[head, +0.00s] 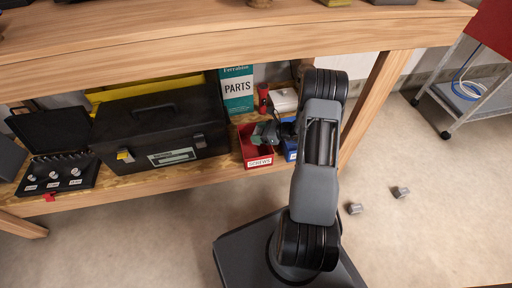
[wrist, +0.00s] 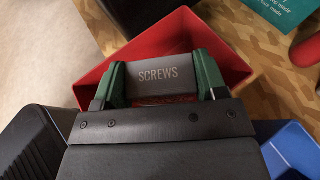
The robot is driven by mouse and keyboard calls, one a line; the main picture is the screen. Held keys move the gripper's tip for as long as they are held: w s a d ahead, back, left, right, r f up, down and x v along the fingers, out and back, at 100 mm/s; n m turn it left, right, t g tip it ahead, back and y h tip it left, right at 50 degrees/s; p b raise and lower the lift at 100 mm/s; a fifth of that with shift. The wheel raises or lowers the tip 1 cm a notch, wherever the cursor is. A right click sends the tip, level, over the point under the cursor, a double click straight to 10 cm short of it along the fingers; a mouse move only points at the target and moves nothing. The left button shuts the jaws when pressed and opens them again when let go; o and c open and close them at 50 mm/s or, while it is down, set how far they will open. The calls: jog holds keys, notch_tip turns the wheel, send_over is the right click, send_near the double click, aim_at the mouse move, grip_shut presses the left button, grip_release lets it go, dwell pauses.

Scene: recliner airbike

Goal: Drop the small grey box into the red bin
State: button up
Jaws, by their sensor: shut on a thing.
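The small grey box (wrist: 165,88) is between the two green fingers of my gripper (wrist: 160,76) in the wrist view, with the word SCREWS on its face. My gripper is shut on it. The red bin (wrist: 150,40) is around and below the fingers in that view. In the head view the red bin (head: 253,151), with a SCREWS label on its front, stands on the wooden lower shelf, and my gripper (head: 266,133) is over its opening. I cannot clearly tell the box from the gripper there, nor how far down it is.
A blue bin (head: 290,148) is right beside the red one. A black toolbox (head: 160,128) stands to the left, a green PARTS book (head: 237,90) and a red-handled tool (head: 263,97) behind. The bench top (head: 200,40) overhangs the shelf. Two grey pieces (head: 400,192) lie on the floor.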

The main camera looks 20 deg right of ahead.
jog(key=o, duration=1)
jog(key=shift+o, duration=0.2)
jog(key=p+v, duration=0.4)
jog(key=v, duration=0.9)
jog(key=shift+s+d+r, duration=0.2)
jog(key=shift+d+r, duration=0.05)
jog(key=shift+r, duration=0.1)
